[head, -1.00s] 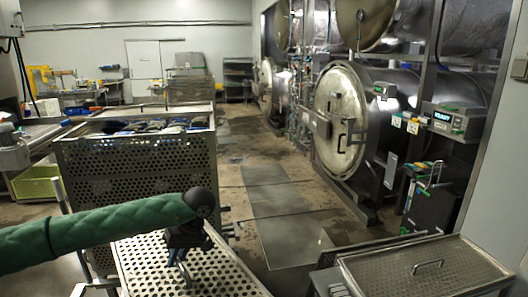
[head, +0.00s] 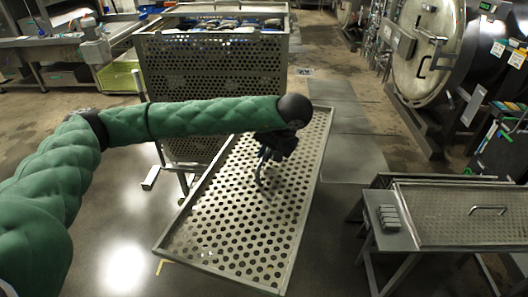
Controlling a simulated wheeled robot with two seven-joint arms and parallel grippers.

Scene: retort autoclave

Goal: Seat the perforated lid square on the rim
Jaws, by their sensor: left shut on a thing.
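The perforated lid (head: 225,225) is a large metal sheet with round holes and a raised edge, slanting across the middle of the head view. My left gripper (head: 263,180) is over its upper part and shut on it, seemingly at a handle; the fingertips are dark and hard to make out. The perforated basket (head: 212,85) stands behind the lid, with dark packs (head: 225,23) inside its open top. Its rim (head: 215,34) is bare along the near side. The lid is apart from this rim, nearer to me and lower in the picture. My right gripper is out of view.
A metal table (head: 388,238) at right bears a second flat panel with a handle (head: 487,210) and a small grey block. A round-doored autoclave (head: 425,50) stands at the back right. Wet floor (head: 125,225) is free at left. A green crate (head: 118,78) sits far left.

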